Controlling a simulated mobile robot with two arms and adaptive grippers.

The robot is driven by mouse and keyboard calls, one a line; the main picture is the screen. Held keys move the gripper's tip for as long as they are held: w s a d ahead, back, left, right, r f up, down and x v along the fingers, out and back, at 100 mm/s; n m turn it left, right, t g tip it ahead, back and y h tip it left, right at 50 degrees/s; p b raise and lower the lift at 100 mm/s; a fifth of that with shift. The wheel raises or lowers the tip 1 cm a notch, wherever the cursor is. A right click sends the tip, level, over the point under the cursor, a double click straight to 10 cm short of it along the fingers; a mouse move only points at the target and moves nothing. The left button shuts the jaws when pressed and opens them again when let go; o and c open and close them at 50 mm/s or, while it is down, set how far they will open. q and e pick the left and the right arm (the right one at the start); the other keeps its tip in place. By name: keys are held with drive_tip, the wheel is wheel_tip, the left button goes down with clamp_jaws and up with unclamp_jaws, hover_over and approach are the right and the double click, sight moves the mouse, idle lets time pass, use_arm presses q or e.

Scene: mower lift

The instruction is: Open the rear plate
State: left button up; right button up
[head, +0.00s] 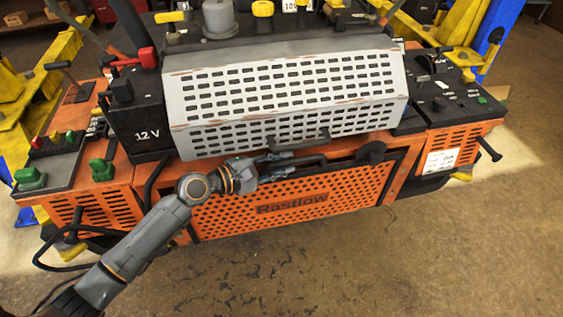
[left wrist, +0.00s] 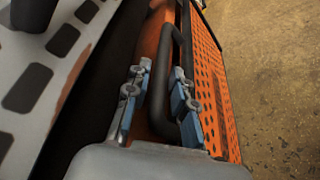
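The rear plate (head: 290,205) is an orange perforated panel marked "Rastlow" on the mower's rear, below the white slotted cover. It looks closed. A black bar handle (head: 316,160) runs along its top edge. My left gripper (head: 278,164) reaches this handle from the left. In the left wrist view, the two blue-grey fingers (left wrist: 158,98) stand apart, one on each side of the black bar (left wrist: 160,85). Gaps show between fingers and bar, so the gripper looks open around it. The plate's orange mesh (left wrist: 210,75) lies to the right. My right gripper is not in view.
The white slotted cover (head: 285,95) with its own dark handle (head: 297,141) sits just above. Yellow lift parts (head: 435,25) stand on both sides. The concrete floor (head: 420,260) in front is clear.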

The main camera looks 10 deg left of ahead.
use_arm(q)
clamp_jaws()
drive_tip(key=shift+s, duration=0.15)
drive_tip(key=s+d+f+m+t+b, duration=0.1)
drive_tip(key=s+d+f+m+b, duration=0.1)
drive_tip(key=s, duration=0.6)
drive_tip(key=s+d+f+m+t+h+b, duration=0.1)
drive_tip(key=s+d+f+m+b, duration=0.2)
drive_tip(key=s, duration=0.5)
drive_tip(key=shift+s+d+f+m+b, duration=0.35)
drive_tip(key=shift+d+m+b, duration=0.2)
drive_tip(key=shift+b, duration=0.45)
